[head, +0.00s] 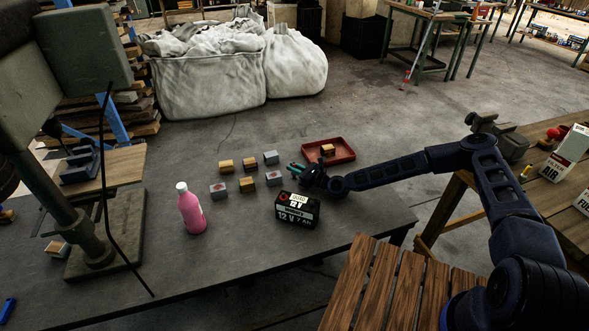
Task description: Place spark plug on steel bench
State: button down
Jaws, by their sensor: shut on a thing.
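The steel bench (130,268) is the dark grey table that fills the left and middle of the head view. My gripper (297,168) is low over the bench's back right part, just left of the red tray, with small teal parts at its tip. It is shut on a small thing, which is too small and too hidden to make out. I cannot tell a spark plug apart anywhere else in view. I cannot tell whether the held thing touches the bench top.
Several small boxes (246,184) stand left of my gripper. A black 12 V battery (297,210) and a pink bottle (191,212) stand nearer. The red tray (343,147) holds one box (327,150). A drill press (95,240) stands left.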

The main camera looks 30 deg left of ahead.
jog(key=shift+f, duration=0.1)
jog(key=c, duration=1.4)
grip_release()
jog(key=d, duration=0.3)
jog(key=shift+s+d+r, duration=0.15)
jog(key=shift+s+r, duration=0.05)
notch_tip(320, 180, up, 7)
jog(key=shift+f, duration=0.1)
